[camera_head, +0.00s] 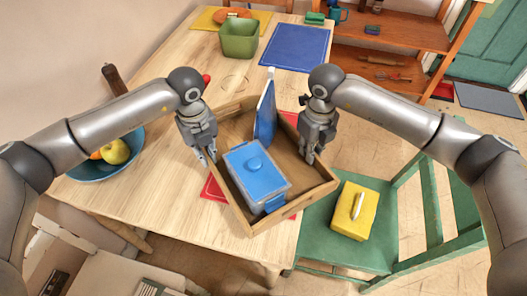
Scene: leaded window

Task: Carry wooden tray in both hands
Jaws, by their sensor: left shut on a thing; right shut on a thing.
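The wooden tray (320,187) is in the middle of the head view, turned at an angle over the right edge of the table. A blue lidded box (254,170) stands in its front part, and an upright blue panel-like object (265,112) stands behind it. My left gripper (207,156) is shut on the tray's left wall. My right gripper (309,156) is shut on the tray's right wall. The fingertips partly hide the walls they grip. I cannot tell whether the tray's underside touches the table.
The wooden table (160,170) carries a blue fruit bowl (90,170), a green bin (239,38) and a blue mat (296,47). A green chair (330,238) with a yellow handled object (354,210) stands close at right. Shelves (390,75) stand at the back right.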

